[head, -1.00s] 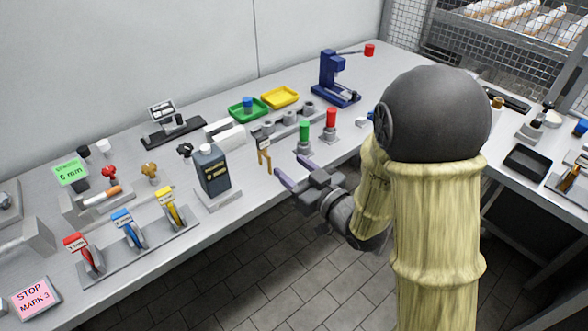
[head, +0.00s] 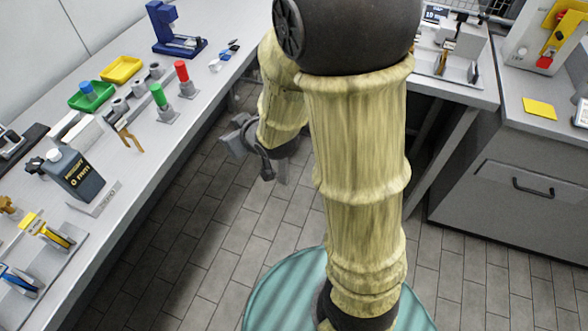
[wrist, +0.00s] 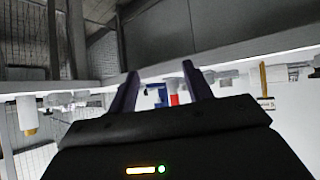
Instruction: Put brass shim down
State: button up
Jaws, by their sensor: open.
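A two-legged brass piece with a white tag, which looks like the brass shim (head: 129,136), is at the front edge of the bench (head: 187,124) in the head view. It also shows in the wrist view (wrist: 263,78), at the right. My gripper (wrist: 160,70) is open in the wrist view, with nothing between its two dark fingers. In the head view my gripper is to the right of the bench edge, over the floor and apart from the shim.
A dark bottle (head: 70,173), a green-topped post (head: 159,96) and a red-topped post (head: 182,72) stand near the shim. A green tray (head: 91,101) and yellow tray (head: 121,70) lie behind. Another bench (head: 455,88) stands at right.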

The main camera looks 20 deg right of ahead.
jog(key=s+d+f+m+g+h, duration=0.1)
jog(key=s+d+m+g+h, duration=0.2)
jog(key=s+d+g, duration=0.4)
jog(key=s+d+m, duration=0.1)
jog(key=s+d, duration=0.1)
jog(key=s, duration=0.4)
jog(key=shift+s+f+m, duration=0.3)
jog(key=shift+s+f, duration=0.05)
jog(key=shift+f, duration=0.05)
jog(key=w+p+v, duration=0.2)
jog(key=p+v, duration=0.8)
jog(key=w+r+p+v, duration=0.1)
jog(key=w+p+v, duration=0.2)
jog(key=p+v, duration=0.7)
jog(key=shift+a+r+p, duration=0.2)
jog(key=shift+r+p, duration=0.25)
jog(key=shift+p, duration=0.2)
jog(key=shift+s, duration=0.1)
